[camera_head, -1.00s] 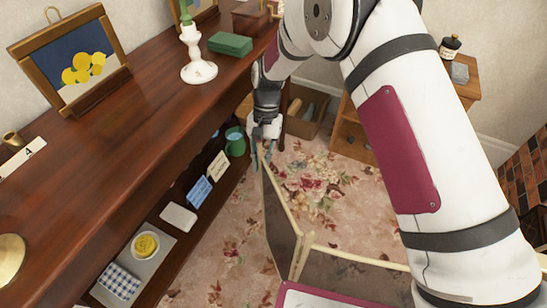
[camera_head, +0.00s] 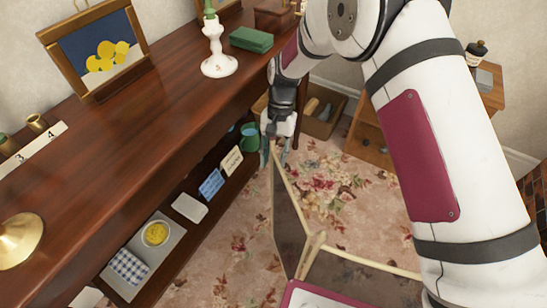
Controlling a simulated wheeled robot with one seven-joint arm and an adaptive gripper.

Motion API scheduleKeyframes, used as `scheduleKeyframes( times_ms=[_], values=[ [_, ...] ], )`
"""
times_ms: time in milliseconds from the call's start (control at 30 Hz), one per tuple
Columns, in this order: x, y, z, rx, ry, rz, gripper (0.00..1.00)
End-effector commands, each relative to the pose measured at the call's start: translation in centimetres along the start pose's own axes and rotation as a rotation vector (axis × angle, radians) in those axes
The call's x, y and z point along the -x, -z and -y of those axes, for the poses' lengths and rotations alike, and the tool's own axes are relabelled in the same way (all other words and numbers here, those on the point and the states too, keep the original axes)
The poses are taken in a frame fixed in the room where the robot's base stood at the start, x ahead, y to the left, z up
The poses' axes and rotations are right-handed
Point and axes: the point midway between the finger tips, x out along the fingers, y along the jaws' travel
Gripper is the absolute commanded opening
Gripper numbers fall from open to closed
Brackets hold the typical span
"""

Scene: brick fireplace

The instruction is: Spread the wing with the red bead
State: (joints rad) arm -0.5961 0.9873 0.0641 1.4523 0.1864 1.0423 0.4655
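A folding screen stands low in front of me, with pale wooden frames and dark see-through panels. Its left wing (camera_head: 290,222) runs from the hinge corner near the bottom middle away to my gripper. Another panel (camera_head: 360,278) goes off right from that corner, partly hidden behind my arm. My gripper (camera_head: 275,157) points down at the far upper end of the left wing. Its fingers look apart, one on each side of that end; I cannot tell whether they touch it. No red bead can be made out in this view.
A long dark wooden shelf unit (camera_head: 150,120) runs along the left, with a candlestick (camera_head: 218,55), picture and green box on top. Its lower shelf holds cards, a green mug (camera_head: 249,138) and a tray. A small wooden cabinet stands back right. Flowered carpet (camera_head: 340,200) is open between.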

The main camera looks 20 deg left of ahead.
Motion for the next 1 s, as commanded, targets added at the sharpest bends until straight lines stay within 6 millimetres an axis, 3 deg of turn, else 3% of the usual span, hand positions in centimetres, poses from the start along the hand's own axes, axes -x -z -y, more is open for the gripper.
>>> scheduleKeyframes(
  times_ms=[167,400,600,800,1000],
  values=[
    [2.2,0.1,0.0,-0.001,0.002,-0.003,0.32],
    [7.2,0.1,0.1,0.000,0.004,-0.005,0.32],
    [10.3,0.1,0.1,0.000,0.002,-0.003,0.32],
    [11.7,0.0,0.0,0.000,0.001,-0.002,0.32],
    [11.8,0.0,0.0,0.000,0.001,-0.001,0.32]
  ],
)
